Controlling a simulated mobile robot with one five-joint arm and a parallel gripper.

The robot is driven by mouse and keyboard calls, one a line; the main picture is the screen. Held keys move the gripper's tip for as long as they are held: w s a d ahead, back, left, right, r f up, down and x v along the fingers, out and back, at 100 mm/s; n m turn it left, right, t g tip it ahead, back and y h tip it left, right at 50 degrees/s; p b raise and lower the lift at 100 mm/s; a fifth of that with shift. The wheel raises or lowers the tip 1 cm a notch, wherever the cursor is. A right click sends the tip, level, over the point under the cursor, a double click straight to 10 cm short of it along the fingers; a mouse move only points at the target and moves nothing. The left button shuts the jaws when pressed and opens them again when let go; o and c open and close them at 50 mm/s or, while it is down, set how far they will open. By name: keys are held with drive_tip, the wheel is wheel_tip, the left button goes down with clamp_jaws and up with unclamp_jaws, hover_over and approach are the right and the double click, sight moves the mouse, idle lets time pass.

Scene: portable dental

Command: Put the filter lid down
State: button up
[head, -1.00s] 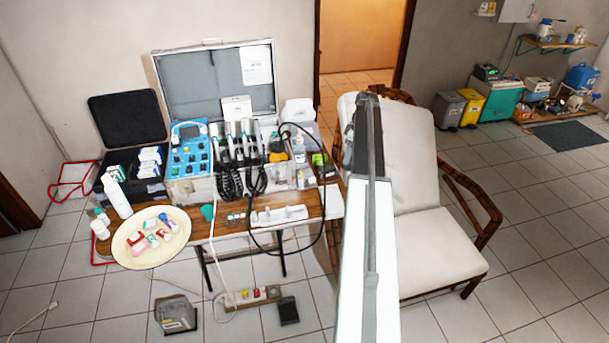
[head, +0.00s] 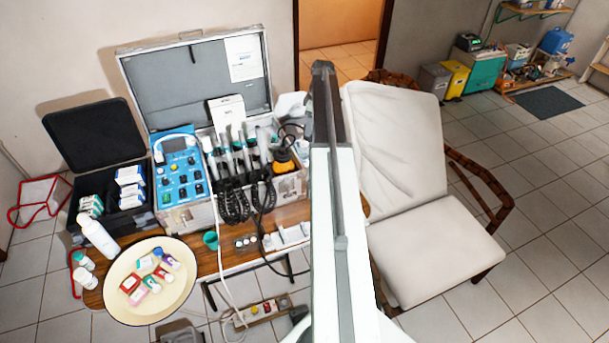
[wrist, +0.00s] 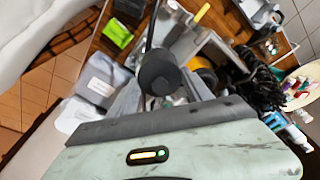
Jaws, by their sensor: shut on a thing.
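The filter lid (wrist: 160,72) is a dark grey, round piece in the wrist view. It sits between the two grey fingers of my gripper (wrist: 160,92), which is shut on it. The lid is held above the wooden table (wrist: 119,48) and its crowded equipment; I cannot tell how high. In the head view my own arm stands upright in the middle, and neither the lid nor the gripper tips can be made out there.
An open equipment case (head: 197,84) with handpieces stands on the table (head: 202,262). A cream plate (head: 180,298) with small boxes is at the front left. A reclining chair (head: 440,255) is on the right. Grey boxes (wrist: 104,76) lie beside the lid in the wrist view.

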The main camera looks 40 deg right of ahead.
drive_tip(key=shift+s+d+r, duration=0.1)
drive_tip(key=shift+s, duration=0.05)
drive_tip(key=shift+m, duration=0.5)
drive_tip(key=f+b, duration=0.1)
drive_tip(key=s+a+f+b, duration=0.1)
drive_tip(key=f+b, duration=0.1)
drive_tip(key=s+a+f+b, duration=0.1)
drive_tip(key=f+b, duration=0.1)
drive_tip(key=shift+f, duration=0.15)
wheel_tip(320, 180, down, 18)
drive_tip(key=b, duration=1.8)
drive_tip(key=shift+d, duration=0.15)
drive_tip(key=shift+r, duration=0.2)
drive_tip(key=shift+s+f, duration=0.1)
drive_tip(key=shift+f, duration=0.05)
drive_tip(key=o, duration=1.3)
drive_tip(key=shift+o, duration=0.2)
